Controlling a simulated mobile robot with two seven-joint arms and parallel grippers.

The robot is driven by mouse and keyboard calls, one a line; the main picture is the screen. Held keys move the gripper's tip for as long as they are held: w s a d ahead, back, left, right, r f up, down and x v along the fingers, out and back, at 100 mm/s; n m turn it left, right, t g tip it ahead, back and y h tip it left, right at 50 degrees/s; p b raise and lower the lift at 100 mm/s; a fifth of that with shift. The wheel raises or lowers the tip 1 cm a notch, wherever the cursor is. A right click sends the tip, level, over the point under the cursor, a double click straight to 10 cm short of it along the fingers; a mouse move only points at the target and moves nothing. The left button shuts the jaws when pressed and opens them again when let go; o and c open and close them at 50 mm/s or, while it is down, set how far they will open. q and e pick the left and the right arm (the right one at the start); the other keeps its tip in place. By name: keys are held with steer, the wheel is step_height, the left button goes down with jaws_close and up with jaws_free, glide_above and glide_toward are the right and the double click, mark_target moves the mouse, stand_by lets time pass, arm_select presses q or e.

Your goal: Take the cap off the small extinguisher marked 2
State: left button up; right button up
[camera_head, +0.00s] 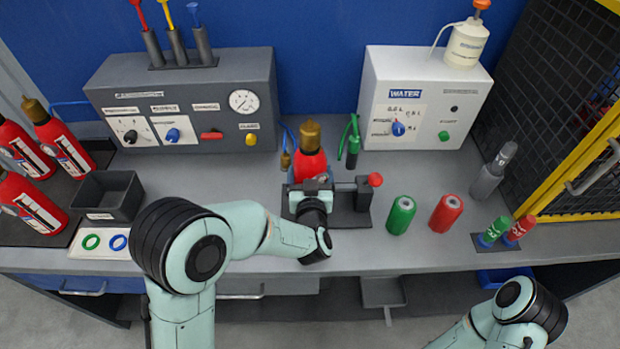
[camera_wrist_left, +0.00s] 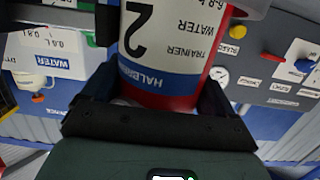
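The small extinguisher (camera_head: 310,165) is red with a brass cap (camera_head: 310,135) on its top. It stands upright at a dark holding fixture (camera_head: 352,205) on the bench. In the left wrist view its label (camera_wrist_left: 165,45) shows a large 2 and the words WATER TRAINER, upside down. My left gripper (camera_head: 318,183) is in front of the extinguisher, below the cap. In the left wrist view its two dark fingers lie against both sides of the body, near the red shoulder, and look closed on it. The right gripper is out of view; only part of that arm shows.
A red-knobbed lever (camera_head: 375,180) is on the fixture's right. Green (camera_head: 400,215) and red (camera_head: 446,213) cylinders stand further right. A grey panel (camera_head: 195,105) and a white water panel (camera_head: 425,100) stand behind. More extinguishers (camera_head: 62,145) and a dark bin (camera_head: 108,197) are at the left.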

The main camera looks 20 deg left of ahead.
arm_select(q)
steer(key=shift+w+r, duration=0.1)
steer(key=shift+r, duration=0.15)
steer(key=c, duration=0.4)
steer(key=shift+r, duration=0.1)
